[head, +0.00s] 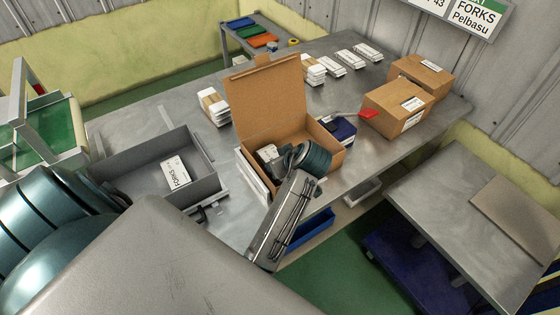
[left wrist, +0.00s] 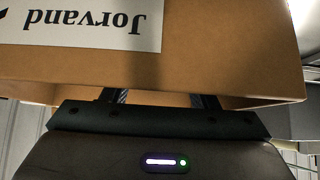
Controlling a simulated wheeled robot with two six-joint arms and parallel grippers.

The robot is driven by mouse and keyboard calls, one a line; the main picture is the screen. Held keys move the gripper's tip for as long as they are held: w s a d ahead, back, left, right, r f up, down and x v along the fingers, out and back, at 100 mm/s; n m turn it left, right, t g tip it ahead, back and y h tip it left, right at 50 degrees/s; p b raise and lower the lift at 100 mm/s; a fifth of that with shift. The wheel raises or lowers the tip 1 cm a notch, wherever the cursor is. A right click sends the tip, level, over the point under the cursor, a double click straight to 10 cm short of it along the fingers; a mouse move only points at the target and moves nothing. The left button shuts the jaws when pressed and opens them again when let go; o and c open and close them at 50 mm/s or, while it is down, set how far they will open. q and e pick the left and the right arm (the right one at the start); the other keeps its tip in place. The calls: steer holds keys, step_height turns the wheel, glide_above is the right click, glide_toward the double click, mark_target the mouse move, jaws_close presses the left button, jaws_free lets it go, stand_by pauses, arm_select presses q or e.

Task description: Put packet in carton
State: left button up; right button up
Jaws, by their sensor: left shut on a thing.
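The open carton (head: 262,115) stands mid-table in the head view, its lid flap raised at the back. My left arm reaches over its front, and the left gripper (head: 277,157) is low at the opening. The gripper is shut on a white packet (head: 267,153), partly hidden inside the carton walls. In the left wrist view a cardboard wall (left wrist: 220,65) with an upside-down "Jorvand" label fills the top and hides the fingertips and whatever they hold. Another white packet (head: 176,172), marked "FORKS", lies in a grey bin (head: 118,182). The right gripper is not in view.
Bundled white packets (head: 214,106) and several white stacks (head: 342,62) line the back of the table. Two closed boxes (head: 400,104), a red item (head: 368,113) and a dark blue box (head: 338,129) are right of the carton. A side table (head: 440,205) stands at right.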

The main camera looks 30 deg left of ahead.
arm_select(q)
steer(key=shift+f, duration=0.8)
steer(key=shift+f, duration=0.1)
steer(key=o, duration=1)
steer(key=shift+c, duration=0.2)
